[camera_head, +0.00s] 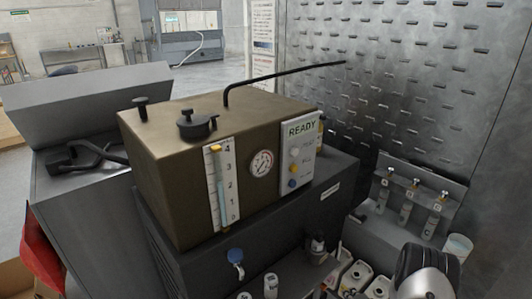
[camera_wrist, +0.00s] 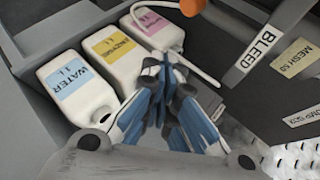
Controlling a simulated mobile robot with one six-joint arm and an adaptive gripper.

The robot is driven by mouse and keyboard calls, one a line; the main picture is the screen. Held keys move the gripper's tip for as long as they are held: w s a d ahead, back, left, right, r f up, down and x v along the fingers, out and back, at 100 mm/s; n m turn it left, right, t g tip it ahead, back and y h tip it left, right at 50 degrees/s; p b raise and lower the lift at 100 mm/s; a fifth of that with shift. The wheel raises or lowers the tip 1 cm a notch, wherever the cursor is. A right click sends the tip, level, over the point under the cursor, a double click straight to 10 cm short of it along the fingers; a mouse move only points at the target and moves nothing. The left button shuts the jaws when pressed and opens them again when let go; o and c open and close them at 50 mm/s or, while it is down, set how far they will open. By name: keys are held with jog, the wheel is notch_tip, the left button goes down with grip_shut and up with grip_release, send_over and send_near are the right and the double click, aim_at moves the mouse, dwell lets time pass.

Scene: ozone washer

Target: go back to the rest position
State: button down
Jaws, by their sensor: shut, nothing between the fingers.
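My gripper (camera_wrist: 168,98) shows in the wrist view with its blue and grey fingers together and nothing held between them. Behind the fingers stand three white bottles: one with a blue WATER label (camera_wrist: 72,85), one with a yellow label (camera_wrist: 112,52) and one with a pink label (camera_wrist: 158,24). The fingers overlap the bottles in the picture; I cannot tell whether they touch. In the head view, part of my arm shows at the bottom right, and the fingers are not clearly seen there.
A brown washer box (camera_head: 173,166) with a READY panel (camera_head: 300,152) and gauge stands on a dark cabinet (camera_head: 335,185). A thin black pipe (camera_head: 285,72) rises from its top. Small labelled bottles (camera_head: 407,203) stand in a rack at right. A BLEED tag (camera_wrist: 262,48) is near the gripper.

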notch_tip(320, 180, up, 27)
jog(key=w+a+n+g+h, duration=0.2)
jog(key=n, duration=0.4)
jog(key=s+a+r+n+g, duration=0.1)
jog(key=s+a+r, duration=0.2)
jog(key=s+r, duration=0.3)
jog(key=s+a+r+n+g, duration=0.1)
jog(key=s+a+r+n, duration=0.15)
jog(key=r, duration=0.45)
jog(key=s+a+r+n, duration=0.1)
jog(key=s+a, duration=0.3)
jog(key=s, duration=0.5)
jog(key=s+a+r+n+g+y, duration=0.1)
jog(key=s+a+r+n, duration=0.1)
jog(key=s, duration=0.7)
jog(key=s+a+r+n+g, duration=0.1)
jog(key=s+a+r, duration=0.3)
jog(key=s, duration=0.6)
jog(key=shift+a+n+y, duration=0.3)
jog(key=shift+a+n, duration=0.45)
jog(key=shift+a, duration=0.1)
jog(key=shift+w+r, duration=0.15)
